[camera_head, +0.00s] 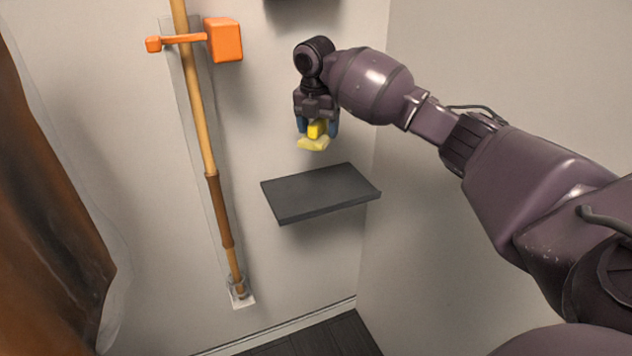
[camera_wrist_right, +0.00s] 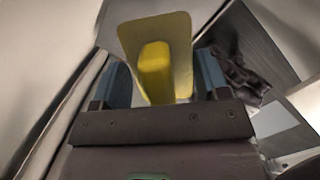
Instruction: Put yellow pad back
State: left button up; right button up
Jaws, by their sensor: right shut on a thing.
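The yellow pad (camera_head: 313,144) has a pale flat plate with a brighter yellow block-shaped grip on it. My right gripper (camera_head: 317,127) points down and is shut on this grip, holding the pad in the air above the dark grey shelf (camera_head: 320,192). In the right wrist view the pad (camera_wrist_right: 181,38) shows its flat plate, with the raised grip between the blue fingertips of the gripper (camera_wrist_right: 155,80). The shelf's visible top is bare. My left gripper is not in view.
A wooden pole (camera_head: 199,120) stands left of the shelf, held by an orange bracket (camera_head: 224,40) on the wall. Brown cloth (camera_head: 45,210) hangs at the far left. A side wall (camera_head: 500,60) rises to the right of the shelf.

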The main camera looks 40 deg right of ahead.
jog(key=b, duration=0.1)
send_over(318, 188)
jog(key=f, duration=0.8)
jog(key=shift+s+a+f, duration=0.15)
jog(key=shift+s+a, duration=0.05)
jog(key=shift+f+b, duration=0.75)
jog(key=shift+f, duration=2.35)
jog(key=shift+r, duration=0.1)
jog(key=o, duration=0.8)
jog(key=shift+o, duration=0.2)
jog(key=shift+r, duration=0.1)
